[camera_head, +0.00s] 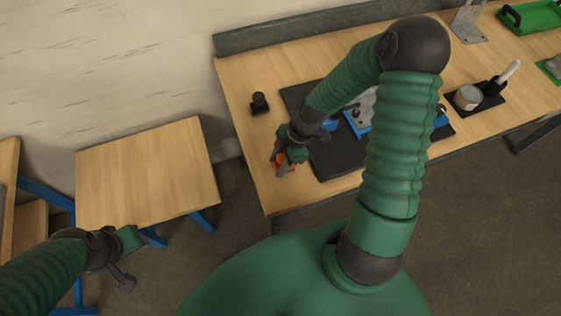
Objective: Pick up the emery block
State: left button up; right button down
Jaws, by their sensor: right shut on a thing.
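My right gripper (281,164) is low over the left front part of the workbench, left of the dark mat. My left gripper (125,282) hangs at the lower left, over the floor in front of the small table and away from the workbench. Its fingers are too small to tell whether they are open.
The workbench (242,92) holds a dark mat (341,163) with blue and grey parts, partly hidden by my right arm. A small black object (259,103) stands behind the gripper. A grey tin (467,97) and a green tray (536,16) are farther right. A bare wooden table (145,175) stands left.

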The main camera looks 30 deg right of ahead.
aim_at(281, 156)
jog(key=shift+w+d+r, duration=0.1)
jog(key=shift+d+r, duration=0.05)
jog(key=shift+r, duration=0.4)
jog(key=v, duration=0.2)
jog(key=shift+r, duration=0.35)
jog(key=s, duration=0.6)
jog(key=s+r, duration=0.1)
jog(key=s, duration=0.2)
jog(key=shift+s+d, duration=0.4)
jog(key=s+p, duration=0.6)
jog(key=p, duration=0.5)
jog(key=shift+d+r+p, duration=0.15)
jog(key=shift+d+p, duration=0.15)
jog(key=shift+d, duration=0.1)
